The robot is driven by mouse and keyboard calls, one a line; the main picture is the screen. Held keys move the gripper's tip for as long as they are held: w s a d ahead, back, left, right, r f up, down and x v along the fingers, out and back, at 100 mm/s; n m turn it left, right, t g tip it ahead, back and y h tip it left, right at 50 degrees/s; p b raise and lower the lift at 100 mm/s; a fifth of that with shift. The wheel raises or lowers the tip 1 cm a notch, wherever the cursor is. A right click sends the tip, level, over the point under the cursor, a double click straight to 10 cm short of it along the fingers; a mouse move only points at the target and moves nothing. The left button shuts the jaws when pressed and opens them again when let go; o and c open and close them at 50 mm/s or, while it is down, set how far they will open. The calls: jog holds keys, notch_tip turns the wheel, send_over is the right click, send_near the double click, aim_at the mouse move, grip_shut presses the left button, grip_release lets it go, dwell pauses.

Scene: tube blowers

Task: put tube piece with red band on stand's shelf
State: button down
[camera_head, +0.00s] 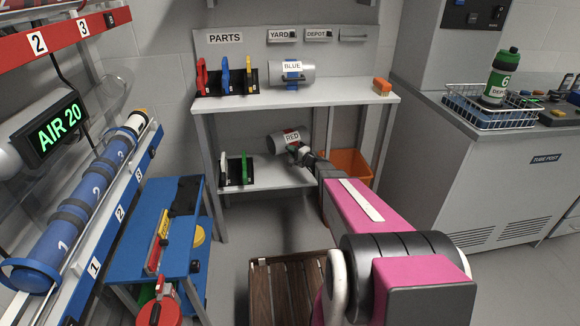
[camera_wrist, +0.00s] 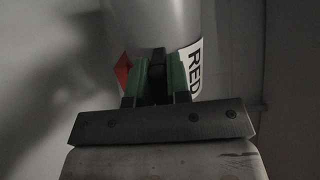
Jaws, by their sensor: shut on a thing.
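The tube piece with the red band (camera_head: 276,143) is a grey cylinder with a white RED label, at the lower shelf of the stand. My gripper (camera_head: 301,153) is shut on it at its right side. In the wrist view the tube piece (camera_wrist: 160,20) fills the top middle, with part of a red mark and the RED label, between the green fingertips of my gripper (camera_wrist: 158,78). The stand's lower shelf (camera_head: 268,179) lies below the tube piece. I cannot tell whether the tube touches the shelf. The stand's upper shelf (camera_head: 340,92) is above it.
The upper shelf holds a BLUE tube piece (camera_head: 292,74), a rack with coloured plates (camera_head: 227,78) and an orange block (camera_head: 382,86). A small rack (camera_head: 237,172) stands on the lower shelf's left. An orange bin (camera_head: 347,164) is at right, and a wooden crate (camera_head: 288,290) in front.

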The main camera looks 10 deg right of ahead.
notch_tip(320, 180, down, 9)
jog(key=shift+r, duration=0.1)
dwell(0.3)
jog(key=c, duration=1.1)
grip_release()
